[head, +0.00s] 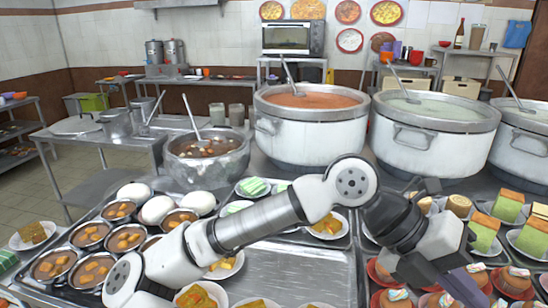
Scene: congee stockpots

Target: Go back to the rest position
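My white and grey arm reaches from the bottom left across the counter to the right in the head view. My gripper (443,278) is at the right end of the arm, low over the counter near the orange-brown desserts and green-and-orange cake slices. Its dark parts point down, and I cannot tell whether its fingers are apart. No held object can be made out. The arm hides part of the trays and plates behind it.
Large stockpots (311,138) with ladles line the back of the counter, with a smaller metal pot (207,162) to their left. Bowls of brown stew (90,234), white buns (157,209) and plated cakes (509,206) crowd the front. A bare metal tray stretch (300,268) shows at the middle.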

